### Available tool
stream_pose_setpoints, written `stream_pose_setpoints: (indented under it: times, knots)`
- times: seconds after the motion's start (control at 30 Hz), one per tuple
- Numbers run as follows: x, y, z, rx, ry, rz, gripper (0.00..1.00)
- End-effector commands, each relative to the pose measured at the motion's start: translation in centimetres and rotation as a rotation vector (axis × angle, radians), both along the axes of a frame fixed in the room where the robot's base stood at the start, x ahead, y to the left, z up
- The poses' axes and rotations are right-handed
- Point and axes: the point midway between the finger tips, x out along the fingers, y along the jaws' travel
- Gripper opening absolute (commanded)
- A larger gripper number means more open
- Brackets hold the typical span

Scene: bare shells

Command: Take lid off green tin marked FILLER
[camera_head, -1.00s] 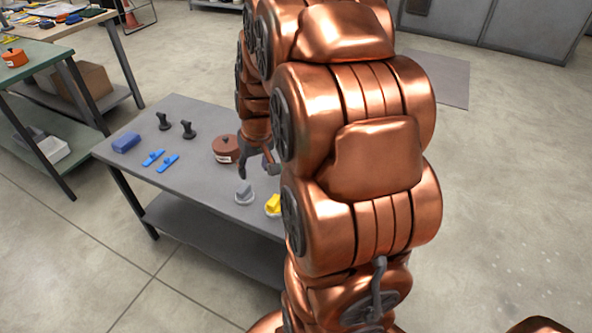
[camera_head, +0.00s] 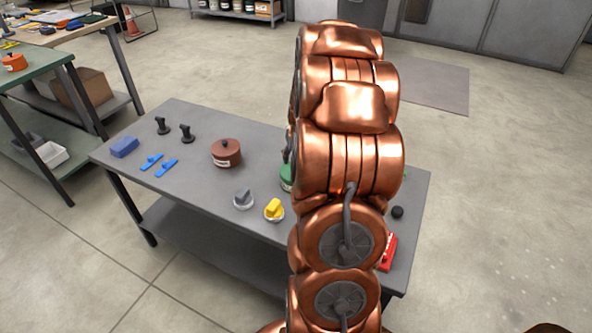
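A green tin (camera_head: 286,178) stands on the grey table, right of the brown tin. Only a narrow left strip of it shows beside my copper arm, so its label and most of its lid are hidden. My gripper (camera_head: 287,152) is mostly hidden behind the arm. A small dark part of it shows just above the green tin's left side. I cannot tell whether it touches the lid or how its fingers stand.
The grey table (camera_head: 190,215) also holds a lidded brown tin (camera_head: 226,154), a grey-knobbed piece (camera_head: 243,199), a yellow-knobbed piece (camera_head: 274,210), blue clips (camera_head: 166,167), a blue block (camera_head: 124,147), dark knobs (camera_head: 186,133), a black ball (camera_head: 397,212) and a red item (camera_head: 388,252).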

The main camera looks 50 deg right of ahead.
Motion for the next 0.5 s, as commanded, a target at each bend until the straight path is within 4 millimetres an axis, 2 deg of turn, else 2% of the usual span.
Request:
stream_pose_setpoints:
  times: [0.27, 0.5]
  knots:
    - [0.2, -0.3, -1.1, 0.002, 0.001, 0.000, 0.52]
    - [0.6, -1.1, -3.4, 0.004, 0.001, -0.001, 0.52]
